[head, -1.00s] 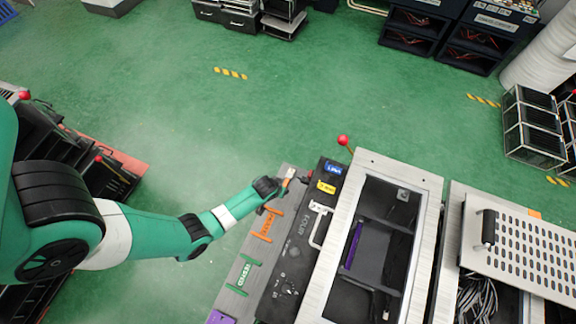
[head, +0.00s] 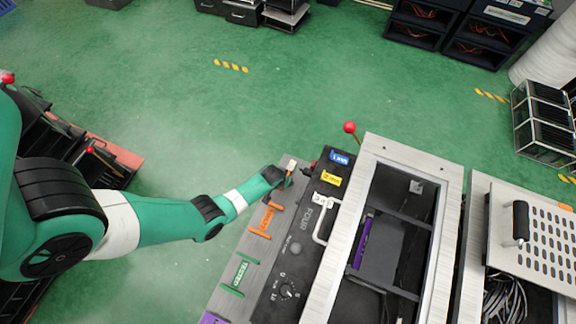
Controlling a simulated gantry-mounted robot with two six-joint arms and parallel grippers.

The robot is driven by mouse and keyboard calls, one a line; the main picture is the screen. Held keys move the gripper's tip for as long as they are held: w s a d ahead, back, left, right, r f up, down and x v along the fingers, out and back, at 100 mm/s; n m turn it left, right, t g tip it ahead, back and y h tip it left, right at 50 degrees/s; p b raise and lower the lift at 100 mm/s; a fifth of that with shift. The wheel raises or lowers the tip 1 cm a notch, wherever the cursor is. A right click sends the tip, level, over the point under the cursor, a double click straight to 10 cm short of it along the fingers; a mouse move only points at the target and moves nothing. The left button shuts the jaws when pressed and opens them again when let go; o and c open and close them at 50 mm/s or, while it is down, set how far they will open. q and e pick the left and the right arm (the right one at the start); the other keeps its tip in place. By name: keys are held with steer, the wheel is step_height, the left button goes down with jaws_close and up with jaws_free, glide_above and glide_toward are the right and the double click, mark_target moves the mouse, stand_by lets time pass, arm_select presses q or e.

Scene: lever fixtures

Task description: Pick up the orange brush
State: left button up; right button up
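My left gripper (head: 285,180) is at the far end of the grey ledge (head: 219,298) along the left side of the fixture. A small item with a white end and some orange, possibly the orange brush (head: 291,166), shows right at its fingertips. The fingers are too small and covered to show whether they are closed on it. An orange bracket-shaped holder (head: 266,220) with lettering stands on the ledge just nearer than the gripper. My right gripper is not in view.
A green holder (head: 240,275) and a purple one (head: 212,318) sit lower on the ledge. To the right are a black panel with a handle, a red-knobbed lever (head: 350,128) and an open metal-framed box (head: 342,262).

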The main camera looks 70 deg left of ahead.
arm_select(q)
steer(key=shift+f, duration=0.15)
jaws_close()
stand_by(0.4)
steer(key=shift+r, duration=0.35)
steer(key=p+v, duration=0.4)
steer(key=v, duration=0.1)
steer(key=shift+w+a+r+p, duration=0.2)
steer(key=shift+a+r+p, duration=0.1)
steer(key=shift+r, duration=0.05)
steer(key=s+d+r+p, duration=0.7)
steer(key=s+d+p, duration=0.1)
steer(key=s, duration=0.2)
